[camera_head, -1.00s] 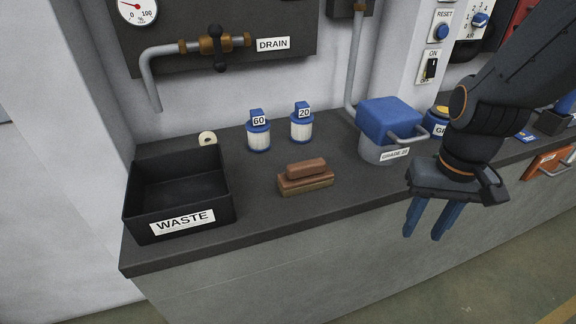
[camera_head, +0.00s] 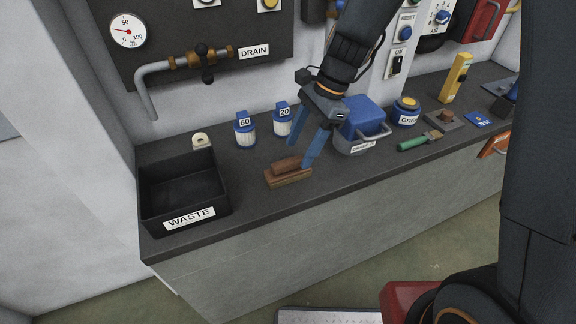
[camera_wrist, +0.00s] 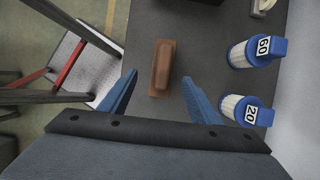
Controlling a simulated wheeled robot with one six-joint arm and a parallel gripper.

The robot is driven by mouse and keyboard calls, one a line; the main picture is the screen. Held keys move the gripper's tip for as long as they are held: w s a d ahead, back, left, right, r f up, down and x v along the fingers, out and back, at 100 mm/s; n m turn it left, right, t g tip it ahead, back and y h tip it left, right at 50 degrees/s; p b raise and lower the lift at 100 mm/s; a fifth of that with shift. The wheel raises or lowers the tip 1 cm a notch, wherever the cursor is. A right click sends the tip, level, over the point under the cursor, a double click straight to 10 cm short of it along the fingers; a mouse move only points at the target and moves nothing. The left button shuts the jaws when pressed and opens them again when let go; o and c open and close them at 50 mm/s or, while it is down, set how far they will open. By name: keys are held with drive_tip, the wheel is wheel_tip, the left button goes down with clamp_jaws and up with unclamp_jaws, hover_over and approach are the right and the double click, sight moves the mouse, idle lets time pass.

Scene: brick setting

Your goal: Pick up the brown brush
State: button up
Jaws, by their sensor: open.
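The brown brush (camera_head: 288,172) lies on the dark counter near its front edge, right of the waste bin. It has a block base with a raised brown grip on top. In the wrist view the brush (camera_wrist: 161,68) lies upright in the picture, ahead of the fingertips and between their lines. My gripper (camera_head: 317,150) is open, its blue fingers pointing down just right of and above the brush. In the wrist view my gripper (camera_wrist: 158,82) shows two blue fingers spread apart with nothing held. One finger overlaps the right end of the brush in the head view.
The black waste bin (camera_head: 187,226) stands left. Two white filters with blue caps, marked 60 (camera_head: 245,130) and 20 (camera_head: 282,120), stand behind the brush.

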sight(292, 159)
drive_tip(key=shift+w+a+p+x, duration=0.15)
drive_tip(key=shift+p+x, duration=0.45)
drive_tip(key=shift+x, duration=1.35)
drive_tip(key=shift+w+a+p+x, duration=0.15)
drive_tip(key=shift+p+x, duration=0.4)
drive_tip(key=shift+x, duration=1.35)
drive_tip(key=shift+s, duration=0.1)
drive_tip(key=shift+r, duration=0.1)
drive_tip(key=c, duration=1.2)
wheel_tip(292, 159, up, 10)
drive_tip(key=shift+b, duration=1)
